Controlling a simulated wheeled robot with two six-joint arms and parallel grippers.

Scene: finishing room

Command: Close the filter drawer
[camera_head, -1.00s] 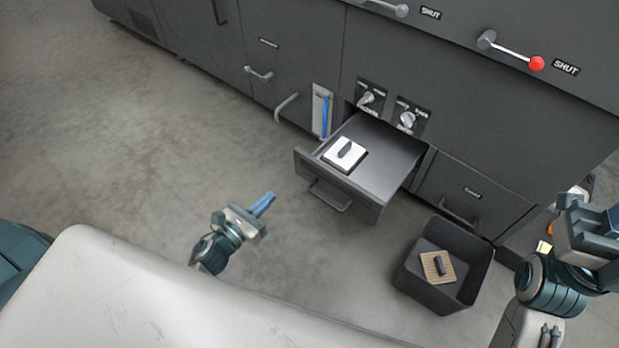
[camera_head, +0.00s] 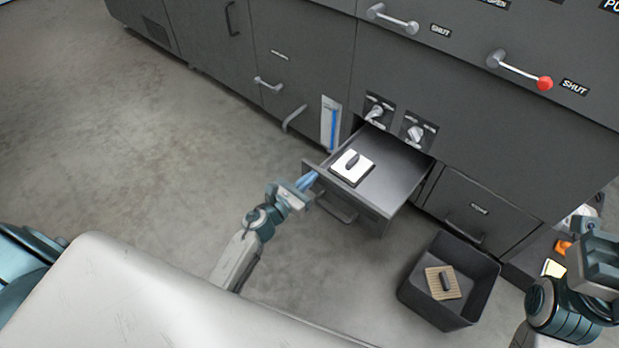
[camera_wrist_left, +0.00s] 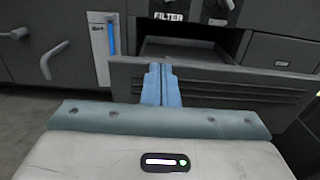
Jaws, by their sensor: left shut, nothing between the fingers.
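The filter drawer (camera_head: 400,178) stands pulled out of the dark grey cabinet. A white filter with a dark handle (camera_head: 352,166) lies inside it. My left gripper (camera_head: 312,178) is shut and empty, its blue fingertips at the left part of the drawer front. In the left wrist view the fingertips (camera_wrist_left: 160,72) overlap the drawer front (camera_wrist_left: 215,84), under a FILTER label (camera_wrist_left: 168,16); I cannot tell if they touch it. My right gripper (camera_head: 603,262) is at the right edge, its fingertips not clearly shown.
A dark bin (camera_head: 484,290) holding a tan, ribbed filter (camera_head: 443,282) stands on the floor right of the drawer. Two knobs (camera_head: 376,112) sit above the drawer, and a blue gauge (camera_head: 331,122) is to its left. The floor at left is clear.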

